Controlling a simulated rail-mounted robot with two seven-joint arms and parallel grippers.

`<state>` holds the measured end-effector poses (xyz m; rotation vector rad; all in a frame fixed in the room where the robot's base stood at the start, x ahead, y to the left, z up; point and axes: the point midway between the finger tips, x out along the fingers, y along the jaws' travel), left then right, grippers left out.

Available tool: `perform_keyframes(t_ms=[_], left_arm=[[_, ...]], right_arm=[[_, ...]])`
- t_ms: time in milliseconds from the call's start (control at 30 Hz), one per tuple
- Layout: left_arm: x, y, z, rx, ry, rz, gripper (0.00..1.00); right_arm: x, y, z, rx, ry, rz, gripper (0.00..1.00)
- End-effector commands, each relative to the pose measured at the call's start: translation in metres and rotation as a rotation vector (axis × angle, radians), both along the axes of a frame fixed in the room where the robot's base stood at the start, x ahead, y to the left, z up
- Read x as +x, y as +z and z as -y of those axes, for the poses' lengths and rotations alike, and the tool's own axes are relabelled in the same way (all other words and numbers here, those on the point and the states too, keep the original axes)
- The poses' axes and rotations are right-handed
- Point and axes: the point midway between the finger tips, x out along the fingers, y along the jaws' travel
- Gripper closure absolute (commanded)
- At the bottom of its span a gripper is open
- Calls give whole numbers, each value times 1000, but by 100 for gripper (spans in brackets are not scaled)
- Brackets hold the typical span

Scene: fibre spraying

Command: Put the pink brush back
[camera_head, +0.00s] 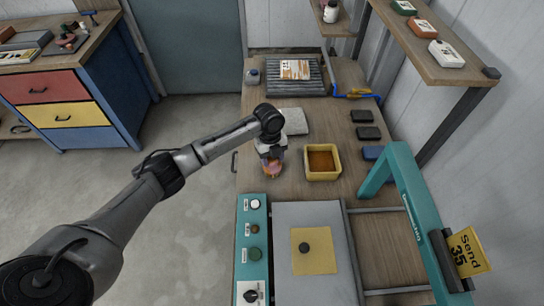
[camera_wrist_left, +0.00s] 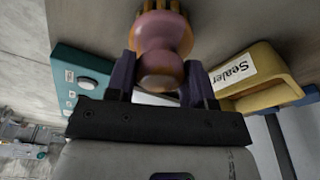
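The pink brush (camera_head: 272,170) shows in the head view at the left gripper's tip, over the left part of the wooden bench. In the left wrist view its rounded pink and orange handle (camera_wrist_left: 162,45) fills the gap between the fingers. My left gripper (camera_head: 270,158), also in the left wrist view (camera_wrist_left: 160,85), appears shut on this handle. My right gripper is not in view.
A teal frame (camera_head: 408,190) with a yellow "Send 35" sign stands at the right. A teal control panel (camera_head: 254,232) lies at the front left of the bench. A grey pad (camera_head: 294,121) and dark blocks (camera_head: 366,116) lie behind the tray. A shelf (camera_head: 425,62) overhangs the right side.

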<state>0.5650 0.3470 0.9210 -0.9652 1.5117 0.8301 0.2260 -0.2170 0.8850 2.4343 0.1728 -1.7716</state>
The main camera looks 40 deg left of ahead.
Motion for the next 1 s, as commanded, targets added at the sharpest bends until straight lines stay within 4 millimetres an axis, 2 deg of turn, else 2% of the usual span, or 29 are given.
perform_keyframes(t_ms=[33, 233, 567, 667, 1000], left_arm=[[0, 0, 0, 0, 0, 0, 47], [0, 0, 0, 0, 0, 0, 28], [0, 5, 0, 0, 0, 1, 27], [1, 17, -2, 0, 0, 3, 27], [5, 79, -10, 0, 0, 3, 27]], right_arm=[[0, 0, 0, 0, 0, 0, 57], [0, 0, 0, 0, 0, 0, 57], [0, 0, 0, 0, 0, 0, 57], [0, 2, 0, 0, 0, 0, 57], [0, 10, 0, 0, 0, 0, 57]])
